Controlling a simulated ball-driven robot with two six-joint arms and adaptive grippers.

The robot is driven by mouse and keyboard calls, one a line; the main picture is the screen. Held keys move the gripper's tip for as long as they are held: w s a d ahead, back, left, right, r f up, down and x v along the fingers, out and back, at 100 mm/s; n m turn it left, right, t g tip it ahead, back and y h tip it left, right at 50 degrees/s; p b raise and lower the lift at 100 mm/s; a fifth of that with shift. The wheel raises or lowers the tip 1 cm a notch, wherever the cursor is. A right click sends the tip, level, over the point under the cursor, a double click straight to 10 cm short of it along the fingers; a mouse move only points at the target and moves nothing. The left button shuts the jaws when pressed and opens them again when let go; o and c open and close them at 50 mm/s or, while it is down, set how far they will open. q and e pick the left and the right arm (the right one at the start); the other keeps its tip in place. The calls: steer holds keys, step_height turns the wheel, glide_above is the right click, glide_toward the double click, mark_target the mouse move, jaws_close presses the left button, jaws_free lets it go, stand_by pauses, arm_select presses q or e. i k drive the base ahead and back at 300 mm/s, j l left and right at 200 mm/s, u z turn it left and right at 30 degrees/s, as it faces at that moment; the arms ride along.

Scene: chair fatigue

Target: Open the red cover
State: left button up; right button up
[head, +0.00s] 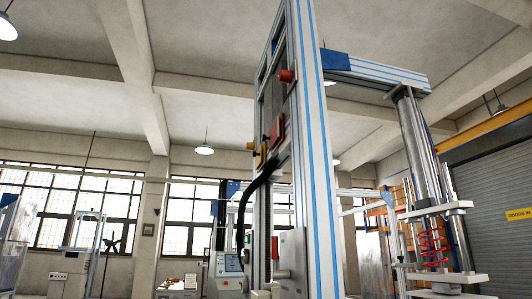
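A red box-like part (277,131), which looks like the red cover, is mounted on the side of the tall aluminium and blue-striped column (312,150) near the middle of the head view. I see it at a steep angle from below, so I cannot tell whether it is shut or how it is hinged. A smaller red knob or button (286,76) sits higher on the same column. Neither of my grippers is in view.
Yellow parts (261,155) and a black curved cable (243,215) are beside the red part. A cylinder with a red spring (432,245) hangs from the crossbeam at right. A control panel with a screen (230,264) stands low, left of the column. A grey shutter (490,190) is far right.

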mark_target(274, 131)
steer(key=i+j+u, duration=0.1)
steer(key=j, duration=0.3)
steer(key=i+j, duration=0.25)
steer(key=i+j+u, duration=0.15)
steer(key=j, duration=0.3)
steer(key=i+j+u, duration=0.1)
steer(key=j, duration=0.25)
steer(key=i, duration=0.1)
